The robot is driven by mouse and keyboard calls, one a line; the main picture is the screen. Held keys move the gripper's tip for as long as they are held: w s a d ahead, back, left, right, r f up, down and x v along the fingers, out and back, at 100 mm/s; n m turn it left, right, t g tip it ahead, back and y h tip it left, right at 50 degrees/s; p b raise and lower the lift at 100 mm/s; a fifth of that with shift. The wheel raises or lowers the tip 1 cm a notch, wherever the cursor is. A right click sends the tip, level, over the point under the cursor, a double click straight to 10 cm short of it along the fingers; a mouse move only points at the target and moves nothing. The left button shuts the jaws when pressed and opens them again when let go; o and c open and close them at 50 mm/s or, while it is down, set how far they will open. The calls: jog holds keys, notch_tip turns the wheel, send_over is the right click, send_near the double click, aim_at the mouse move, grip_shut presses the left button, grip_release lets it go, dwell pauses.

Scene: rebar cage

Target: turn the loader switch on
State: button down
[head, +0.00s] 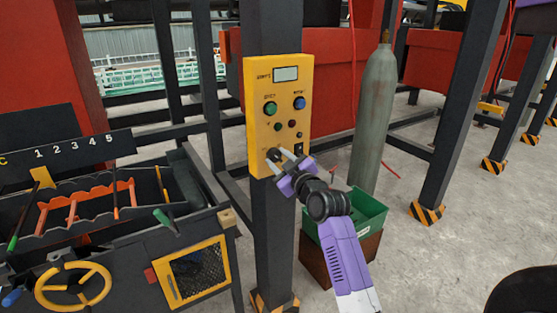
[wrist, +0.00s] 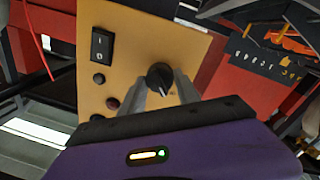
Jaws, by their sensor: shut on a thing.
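A yellow control panel (head: 262,105) is fixed to a dark post. On its lower left is a black rotary knob (head: 273,154), which also shows in the wrist view (wrist: 159,75). My gripper (head: 279,158) is at the lower part of the panel. In the wrist view its two grey fingers (wrist: 161,88) are shut on the knob, one on each side. A pale pointer mark on the knob faces down and slightly right in that view. A black rocker switch (wrist: 101,45) marked I and O sits beside the knob, apart from the fingers. Labels by the knob are too small to read.
The panel also has a small display (head: 286,74), a green button (head: 270,108) and a blue button (head: 299,103). A grey gas cylinder (head: 374,120) stands right of the panel. A green crate (head: 366,217) is below, and a dark tool cart (head: 120,245) is at left.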

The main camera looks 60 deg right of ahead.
jog(key=m+p, duration=0.1)
jog(key=m, duration=0.2)
jog(key=shift+r+m+y, duration=0.15)
jog(key=shift+m+y, duration=0.15)
jog(key=shift+m, duration=0.1)
jog(key=m+p, duration=0.1)
jog(key=m, duration=0.3)
jog(key=m+p, duration=0.2)
jog(key=m, duration=0.2)
jog(key=shift+r+m+y, duration=0.1)
jog(key=shift+m+y, duration=0.2)
jog(key=shift+m, duration=0.1)
jog(key=shift+s+d+m+p, duration=0.15)
jog(key=shift+m+p, duration=0.6)
jog(key=shift+m, duration=1.25)
jog(key=c, duration=0.9)
grip_release()
jog(key=shift+y, duration=0.3)
